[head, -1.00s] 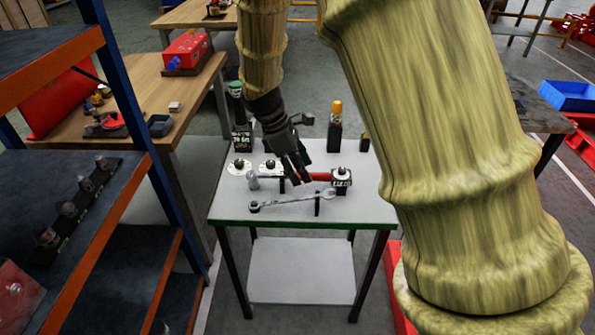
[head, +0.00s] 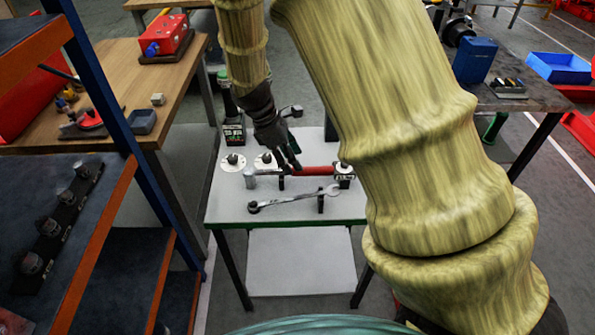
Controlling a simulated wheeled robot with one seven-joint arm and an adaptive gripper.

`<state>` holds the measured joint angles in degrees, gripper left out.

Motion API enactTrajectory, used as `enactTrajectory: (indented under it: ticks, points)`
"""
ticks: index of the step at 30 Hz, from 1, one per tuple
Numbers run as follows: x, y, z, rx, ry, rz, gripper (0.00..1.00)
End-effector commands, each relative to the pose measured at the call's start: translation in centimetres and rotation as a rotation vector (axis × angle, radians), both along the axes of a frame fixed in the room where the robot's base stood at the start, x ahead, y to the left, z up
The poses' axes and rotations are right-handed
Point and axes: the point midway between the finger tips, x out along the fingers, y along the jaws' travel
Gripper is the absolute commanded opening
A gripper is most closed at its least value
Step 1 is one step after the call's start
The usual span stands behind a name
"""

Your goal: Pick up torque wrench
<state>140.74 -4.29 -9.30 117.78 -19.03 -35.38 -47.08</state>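A red-handled tool, apparently the torque wrench (head: 315,171), lies across the small white-topped table (head: 225,207) in the head view. Its grey head end is at the left, and a small dark stand is under its middle. My gripper (head: 288,163) points down just behind and above the wrench, near the left end of the red handle. I cannot tell whether its fingers touch the wrench. The fingers are small and dark, and their gap is not clear.
A silver combination spanner (head: 300,198) lies on dark stands in front of the red-handled tool. Two round white-based pieces (head: 233,162) stand at the left. A blue-and-orange shelf (head: 125,180) rises left of the table. My arm hides the table's right side.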

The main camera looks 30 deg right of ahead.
Motion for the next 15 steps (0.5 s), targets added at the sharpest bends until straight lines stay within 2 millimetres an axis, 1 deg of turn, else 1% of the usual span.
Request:
enactTrajectory:
  ticks: [5, 12, 15]
  points:
    - [-0.2, -0.4, -1.0, -0.001, 0.003, 0.000, 0.49]
    - [-0.6, -1.3, -3.6, -0.001, 0.003, 0.002, 0.49]
    - [-0.7, -1.6, -4.3, -0.001, 0.001, 0.003, 0.49]
